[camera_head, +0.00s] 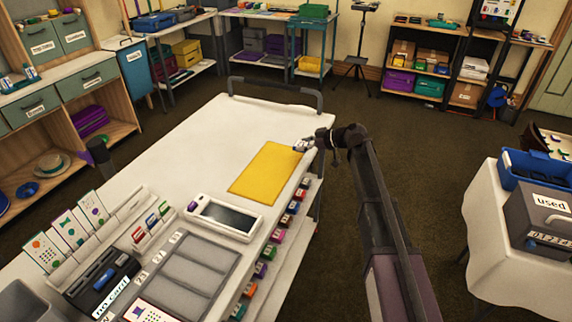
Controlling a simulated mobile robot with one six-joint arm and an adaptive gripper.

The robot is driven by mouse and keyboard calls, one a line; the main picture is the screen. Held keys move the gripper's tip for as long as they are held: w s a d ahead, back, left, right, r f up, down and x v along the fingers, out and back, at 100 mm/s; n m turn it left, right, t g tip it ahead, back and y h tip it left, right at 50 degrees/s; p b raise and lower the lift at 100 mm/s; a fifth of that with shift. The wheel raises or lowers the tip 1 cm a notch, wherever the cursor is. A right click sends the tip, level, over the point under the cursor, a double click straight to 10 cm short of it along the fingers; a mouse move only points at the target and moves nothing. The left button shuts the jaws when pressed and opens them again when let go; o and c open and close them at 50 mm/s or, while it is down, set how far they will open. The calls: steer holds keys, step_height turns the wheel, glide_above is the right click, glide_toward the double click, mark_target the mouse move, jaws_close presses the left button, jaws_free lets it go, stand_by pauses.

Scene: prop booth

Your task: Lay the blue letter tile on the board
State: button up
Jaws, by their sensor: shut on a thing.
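My gripper (306,146) is at the right edge of the white cart top, by the far right corner of a flat yellow sheet (266,172). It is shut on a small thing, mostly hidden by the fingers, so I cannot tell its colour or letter. A grey board with long slots (196,270) lies at the near end of the cart. I cannot tell whether this or the yellow sheet is the task's board.
A white device with a dark screen (224,216) lies between the yellow sheet and the grey board. Cards in a rack (68,230) stand at left. The cart's far white top (235,115) is clear. A white-clothed table (500,240) with boxes stands at right.

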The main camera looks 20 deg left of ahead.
glide_above(283, 167)
steer(key=shift+f+b, duration=0.3)
steer(key=shift+f, duration=0.05)
steer(key=shift+f, duration=0.15)
steer(key=shift+f+b, duration=1.65)
steer(key=shift+b, duration=0.15)
steer(key=shift+f, duration=0.1)
steer(key=o, duration=0.9)
steer(key=shift+r, duration=0.25)
steer(key=p+v, duration=0.5)
steer(key=v, duration=0.7)
steer(key=shift+f, duration=0.1)
